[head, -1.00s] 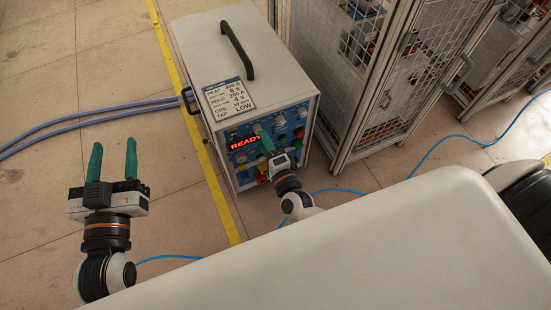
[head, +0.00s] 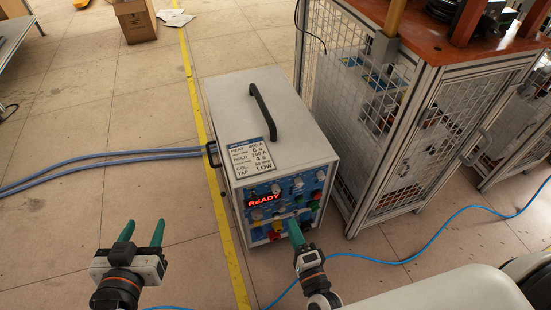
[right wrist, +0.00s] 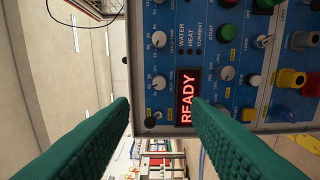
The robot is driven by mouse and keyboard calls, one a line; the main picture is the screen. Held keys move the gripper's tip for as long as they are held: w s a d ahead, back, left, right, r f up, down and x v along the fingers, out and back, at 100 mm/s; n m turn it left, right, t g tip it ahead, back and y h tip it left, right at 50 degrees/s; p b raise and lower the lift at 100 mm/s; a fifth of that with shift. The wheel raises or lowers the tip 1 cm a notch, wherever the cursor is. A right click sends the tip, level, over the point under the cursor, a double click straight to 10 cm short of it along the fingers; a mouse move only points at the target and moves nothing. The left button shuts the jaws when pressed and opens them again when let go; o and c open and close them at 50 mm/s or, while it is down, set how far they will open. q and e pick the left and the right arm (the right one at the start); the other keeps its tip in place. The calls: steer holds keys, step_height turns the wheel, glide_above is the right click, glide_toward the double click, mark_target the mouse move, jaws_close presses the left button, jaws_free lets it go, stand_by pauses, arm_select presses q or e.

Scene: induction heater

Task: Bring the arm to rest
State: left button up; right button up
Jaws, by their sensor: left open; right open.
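The induction heater (head: 262,120) is a light grey box with a black top handle, a settings label and a blue front panel. Its red display (head: 265,200) reads READY, and it also shows in the right wrist view (right wrist: 186,96). My left gripper (head: 142,232) is open and empty above the floor, left of the heater. My right gripper (head: 296,232) is in front of the lower part of the panel. In the right wrist view its green fingers (right wrist: 160,125) are apart with nothing between them, and the panel's knobs and buttons lie beyond them. I cannot tell whether a finger touches the panel.
A mesh-sided cabinet (head: 400,120) with a wooden top stands close to the heater's right. Blue-grey cables (head: 100,163) run left from the heater. A blue cable (head: 425,248) lies on the floor. A cardboard box (head: 135,20) stands far back.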

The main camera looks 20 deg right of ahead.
steer(key=shift+r, duration=0.1)
